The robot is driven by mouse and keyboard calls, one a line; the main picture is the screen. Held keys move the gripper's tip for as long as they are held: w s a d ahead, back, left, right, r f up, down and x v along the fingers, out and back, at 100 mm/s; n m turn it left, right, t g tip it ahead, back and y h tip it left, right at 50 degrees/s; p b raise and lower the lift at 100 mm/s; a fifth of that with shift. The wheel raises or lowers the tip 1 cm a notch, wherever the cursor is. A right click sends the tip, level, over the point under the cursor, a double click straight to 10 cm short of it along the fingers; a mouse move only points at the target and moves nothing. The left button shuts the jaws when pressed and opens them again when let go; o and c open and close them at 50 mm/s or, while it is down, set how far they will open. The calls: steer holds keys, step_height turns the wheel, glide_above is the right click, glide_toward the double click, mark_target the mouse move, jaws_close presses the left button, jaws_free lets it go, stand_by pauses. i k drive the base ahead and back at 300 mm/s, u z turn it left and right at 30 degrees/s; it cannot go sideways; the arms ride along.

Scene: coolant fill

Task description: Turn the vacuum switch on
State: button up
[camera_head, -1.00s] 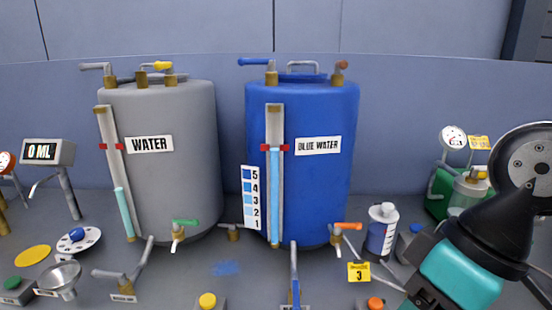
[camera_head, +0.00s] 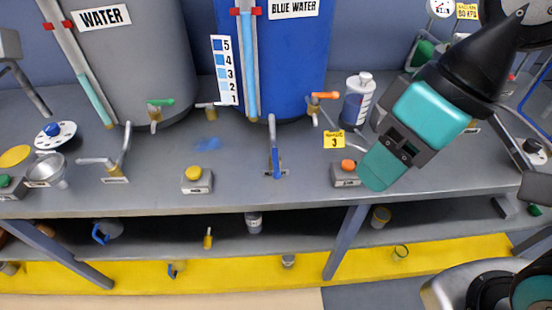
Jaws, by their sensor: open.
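I cannot tell for sure which control is the vacuum switch, as small labels are unreadable. A grey box with an orange button (camera_head: 347,166) stands at the bench's front edge, and a similar box with a yellow button (camera_head: 194,173) stands further left. A gauge (camera_head: 441,8) and green equipment (camera_head: 423,52) are at the back right, partly behind my arm. A dark dial or knob (camera_head: 533,147) is at the far right. My gripper (camera_head: 378,168), with teal tips, points down-left beside the orange-button box. It is open and empty; contact is unclear.
The grey bench (camera_head: 240,150) holds a blue tank (camera_head: 285,70), a grey tank (camera_head: 145,60), a white-blue bottle (camera_head: 357,100) close left of my arm, and a blue-handled valve (camera_head: 275,158). A shelf (camera_head: 150,232) with small items lies below.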

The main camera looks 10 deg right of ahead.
mark_target(530, 146)
steer(key=z, duration=1.45)
